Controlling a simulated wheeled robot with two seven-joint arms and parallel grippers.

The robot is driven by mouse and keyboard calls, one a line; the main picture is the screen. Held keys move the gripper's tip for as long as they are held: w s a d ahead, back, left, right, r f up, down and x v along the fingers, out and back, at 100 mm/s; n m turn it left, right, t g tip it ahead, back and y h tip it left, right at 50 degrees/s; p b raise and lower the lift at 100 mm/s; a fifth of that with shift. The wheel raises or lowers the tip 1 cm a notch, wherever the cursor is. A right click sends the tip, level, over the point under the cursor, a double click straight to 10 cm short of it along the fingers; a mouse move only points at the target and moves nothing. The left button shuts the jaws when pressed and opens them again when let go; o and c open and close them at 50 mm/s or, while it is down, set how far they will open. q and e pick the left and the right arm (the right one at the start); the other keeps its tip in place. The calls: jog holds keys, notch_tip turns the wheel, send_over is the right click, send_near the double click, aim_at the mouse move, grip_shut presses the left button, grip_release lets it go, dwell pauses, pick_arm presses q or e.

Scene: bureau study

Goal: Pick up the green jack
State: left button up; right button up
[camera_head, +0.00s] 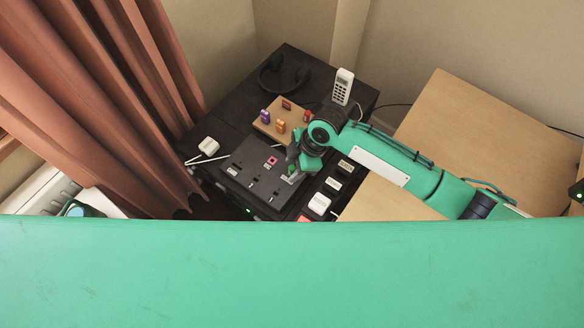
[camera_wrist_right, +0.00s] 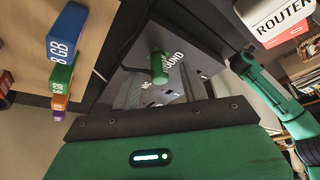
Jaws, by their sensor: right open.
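The green jack (camera_wrist_right: 158,67) shows in the right wrist view as a short green cylinder, near a dark panel lettered "SOUND". It lies ahead of my right gripper (camera_wrist_right: 165,88), between the lines of its fingers; I see no contact. In the head view my right gripper (camera_head: 292,176) is open and pointed down over the right part of the dark socket panel (camera_head: 240,182). A small bit of green shows by the fingers there, too small to tell jack from gripper. My left gripper is not in view.
A wooden block (camera_head: 268,129) with several coloured sticks stands behind the panel. A magenta piece (camera_head: 271,161) sits on the panel. A curtain (camera_head: 115,90) hangs at left.

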jog(key=shift+x, duration=0.85)
jog(key=shift+d, duration=0.1)
grip_shut()
jog(key=shift+r, duration=0.1)
